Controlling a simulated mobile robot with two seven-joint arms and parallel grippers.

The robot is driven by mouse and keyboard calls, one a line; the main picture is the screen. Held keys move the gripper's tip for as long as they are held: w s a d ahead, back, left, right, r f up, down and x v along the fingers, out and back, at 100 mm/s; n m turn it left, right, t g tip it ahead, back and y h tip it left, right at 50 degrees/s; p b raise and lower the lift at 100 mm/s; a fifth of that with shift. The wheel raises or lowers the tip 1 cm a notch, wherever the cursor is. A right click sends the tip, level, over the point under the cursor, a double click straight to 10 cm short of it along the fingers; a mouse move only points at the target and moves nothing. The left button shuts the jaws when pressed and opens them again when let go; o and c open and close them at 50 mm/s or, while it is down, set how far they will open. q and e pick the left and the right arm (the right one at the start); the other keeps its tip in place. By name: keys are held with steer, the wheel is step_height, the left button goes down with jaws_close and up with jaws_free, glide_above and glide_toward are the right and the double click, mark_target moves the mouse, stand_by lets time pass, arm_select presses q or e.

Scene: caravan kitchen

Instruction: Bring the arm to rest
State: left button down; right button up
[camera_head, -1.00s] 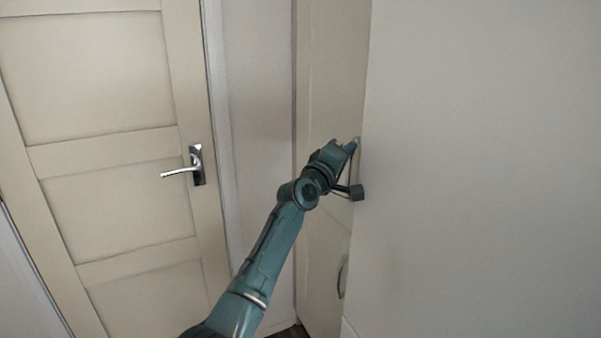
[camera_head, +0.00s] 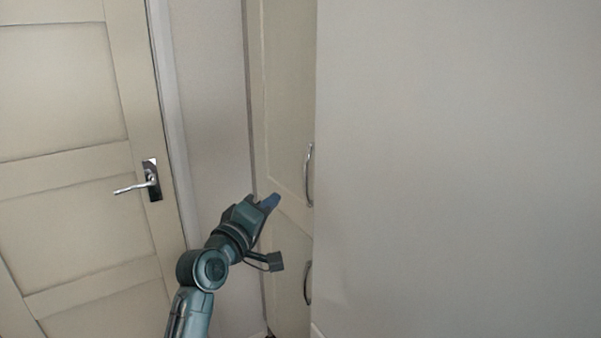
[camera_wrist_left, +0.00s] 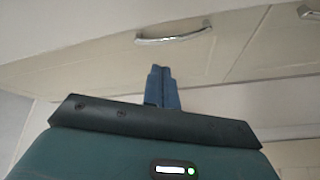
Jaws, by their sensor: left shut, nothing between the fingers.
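My left arm (camera_head: 203,268) comes up from the bottom of the head view, bent at a round joint. Its gripper (camera_head: 272,199) is shut and empty, in front of the tall cream cabinet and below and left of the upper handle. In the left wrist view the two blue fingers (camera_wrist_left: 161,85) are together, with nothing between them. A curved metal handle (camera_wrist_left: 173,36) shows beyond the fingertips, apart from them. My right gripper is not in view.
The tall cabinet (camera_head: 287,110) has an upper handle (camera_head: 309,175) and a lower handle (camera_head: 307,283). A large plain grey-white surface (camera_head: 460,170) fills the right side. A cream panelled door (camera_head: 65,90) with a metal lever (camera_head: 135,187) stands at left.

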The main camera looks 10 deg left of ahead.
arm_select(q)
steer(key=s+a+f+m+g+y, duration=0.1)
steer(key=s+f+m+g, duration=0.15)
steer(key=s+f, duration=0.65)
steer(key=s+a+f+m+g+y, duration=0.1)
steer(key=s+f+m, duration=0.25)
steer(key=f, duration=0.95)
steer(key=s+f+m+g, duration=0.1)
steer(key=s+f+m, duration=0.2)
steer(key=s, duration=0.6)
steer(key=s+f+m+g+y+p, duration=0.1)
steer(key=s+f+m+g, duration=0.1)
steer(key=s+f, duration=0.5)
steer(key=s+m, duration=0.1)
steer(key=s, duration=0.1)
steer(key=shift+s+d, duration=0.35)
steer(key=shift+s, duration=0.05)
steer(key=shift+g, duration=0.25)
